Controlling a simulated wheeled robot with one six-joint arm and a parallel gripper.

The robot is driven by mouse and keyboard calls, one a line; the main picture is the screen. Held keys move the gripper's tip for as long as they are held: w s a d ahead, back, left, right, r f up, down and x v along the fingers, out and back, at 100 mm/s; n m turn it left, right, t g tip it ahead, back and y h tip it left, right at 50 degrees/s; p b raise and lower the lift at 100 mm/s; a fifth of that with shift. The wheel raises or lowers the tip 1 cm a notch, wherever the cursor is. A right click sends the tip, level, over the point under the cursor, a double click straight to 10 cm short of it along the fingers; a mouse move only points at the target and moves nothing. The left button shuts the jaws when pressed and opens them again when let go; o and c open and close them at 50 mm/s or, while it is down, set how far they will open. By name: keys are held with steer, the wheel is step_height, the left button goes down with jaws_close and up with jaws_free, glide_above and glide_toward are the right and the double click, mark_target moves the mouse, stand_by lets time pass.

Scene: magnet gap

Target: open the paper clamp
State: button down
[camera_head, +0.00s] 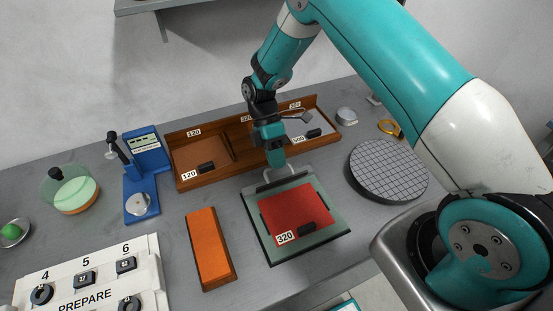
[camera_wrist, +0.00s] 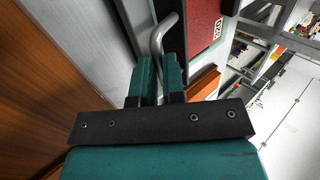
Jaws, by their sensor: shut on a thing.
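The paper clamp (camera_head: 289,178) is a grey metal piece at the back edge of a green board (camera_head: 330,239). A red abrasive sheet (camera_head: 293,209) marked 320 lies on the board, its back edge close to the clamp. My gripper (camera_head: 276,163) points down at the clamp from behind the board. In the wrist view my gripper (camera_wrist: 160,75) is shut on the clamp's bent grey metal lever (camera_wrist: 157,38), which rises between the fingers and curves over. The red sheet (camera_wrist: 203,24) shows just beside it. My fingers hide part of the lever, and I cannot tell how far the clamp is raised.
A wooden tray (camera_head: 178,161) with labelled sheets stands close behind my gripper. An orange block (camera_head: 209,248) lies left of the board and a round gridded plate (camera_head: 388,171) right of it. A blue gauge stand (camera_head: 141,200) and a white PREPARE panel (camera_head: 66,280) are further left.

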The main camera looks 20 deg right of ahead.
steer(key=c, duration=1.2)
jaws_free()
steer(key=shift+w+r, duration=0.35)
steer(key=shift+w, duration=0.05)
steer(key=v, duration=1.1)
steer(key=shift+s, duration=0.1)
